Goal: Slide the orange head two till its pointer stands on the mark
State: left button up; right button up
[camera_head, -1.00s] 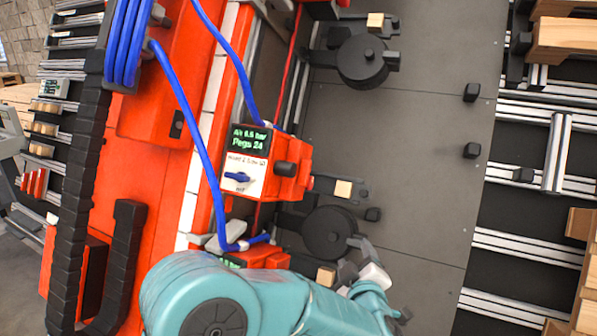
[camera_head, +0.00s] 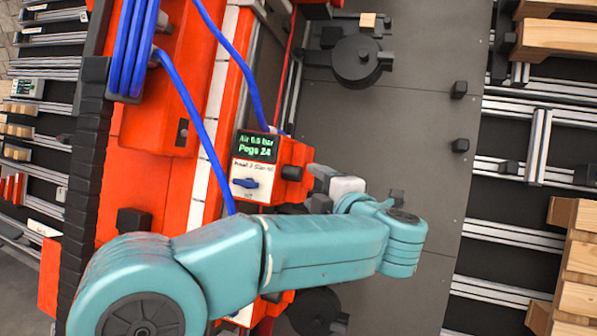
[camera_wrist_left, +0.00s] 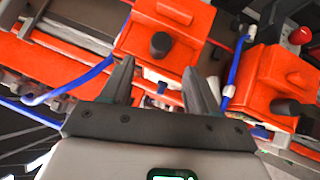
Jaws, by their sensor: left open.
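Orange head two (camera_head: 300,152) is a box on the red beam, with a green-lit display, a white label, a blue knob and a dark round stub on its right side. Its pointer and the mark cannot be made out. My left gripper (camera_head: 322,187) is just right of its lower part, partly hidden by my arm. In the left wrist view my gripper (camera_wrist_left: 160,75) is open, nothing between its fingers. Two orange heads with dark stubs show there, one ahead (camera_wrist_left: 165,40) and one at right (camera_wrist_left: 280,85); I cannot tell which is head two. Contact is unclear.
Another orange head (camera_head: 268,308) lies below, mostly hidden by my arm. Blue hoses (camera_head: 195,125) loop over the red beam (camera_head: 150,130). A dark round clamp (camera_head: 356,62) is at the top. The grey plate (camera_head: 420,120) right of the head is largely clear.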

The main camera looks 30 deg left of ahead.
aim_at(299, 175)
pick_arm(q)
jog(key=p+x, duration=0.1)
jog(key=x, duration=0.6)
jog(key=shift+r, duration=0.1)
jog(key=shift+w+a+f, duration=0.3)
jog(key=shift+w+a, duration=0.1)
jog(key=shift+w, duration=0.1)
jog(key=shift+s+r, duration=0.1)
jog(key=shift+s, duration=0.15)
jog(key=c, duration=0.4)
grip_shut()
jog(key=shift+r, duration=0.15)
